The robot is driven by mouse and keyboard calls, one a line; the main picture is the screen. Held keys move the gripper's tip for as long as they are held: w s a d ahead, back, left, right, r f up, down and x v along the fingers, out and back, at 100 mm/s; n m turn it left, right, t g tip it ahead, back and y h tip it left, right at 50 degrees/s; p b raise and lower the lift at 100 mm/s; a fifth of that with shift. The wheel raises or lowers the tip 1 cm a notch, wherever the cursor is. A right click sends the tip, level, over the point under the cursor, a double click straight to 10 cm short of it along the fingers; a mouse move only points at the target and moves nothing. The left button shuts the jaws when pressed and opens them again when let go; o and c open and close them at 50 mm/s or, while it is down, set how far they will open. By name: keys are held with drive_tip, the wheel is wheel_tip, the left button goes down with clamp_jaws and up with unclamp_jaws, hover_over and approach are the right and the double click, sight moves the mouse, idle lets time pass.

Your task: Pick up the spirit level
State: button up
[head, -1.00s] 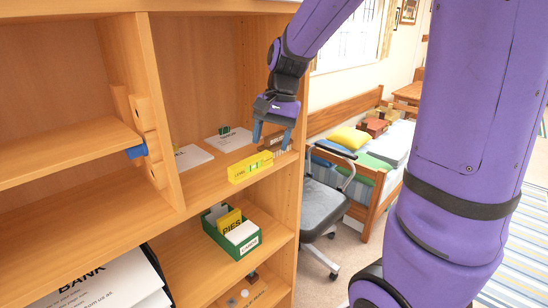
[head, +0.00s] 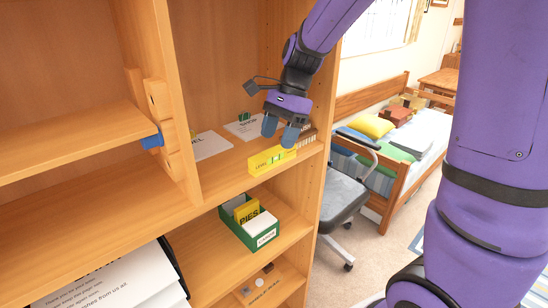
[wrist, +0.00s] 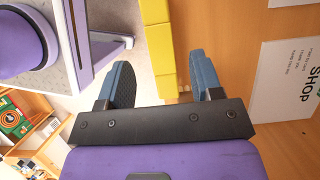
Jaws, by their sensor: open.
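The spirit level (head: 271,161) is a yellow bar marked "LEVEL", lying along the front edge of the middle shelf in the head view. In the wrist view the yellow level (wrist: 158,45) runs from the top edge down toward the space between my fingers. My gripper (head: 281,133) hangs just above and behind the level's right part, with its blue fingers pointing down. In the wrist view my gripper (wrist: 158,82) has its two fingers wide apart with nothing held. Whether a finger touches the level cannot be told.
Papers (head: 211,145) and a "SHOP" sheet (wrist: 283,92) lie behind on the shelf. A brown block (head: 307,136) sits right of the level. A green card box (head: 250,228) stands on the shelf below. The cabinet's right side panel is close to my gripper. A chair (head: 343,200) stands outside.

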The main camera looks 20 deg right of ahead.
sight(274, 150)
drive_tip(key=shift+d+x, duration=0.1)
drive_tip(key=shift+x, duration=1.2)
drive_tip(key=shift+d+x, duration=0.15)
drive_tip(key=shift+x, duration=1.2)
drive_tip(key=shift+w, duration=0.1)
drive_tip(key=c, duration=1)
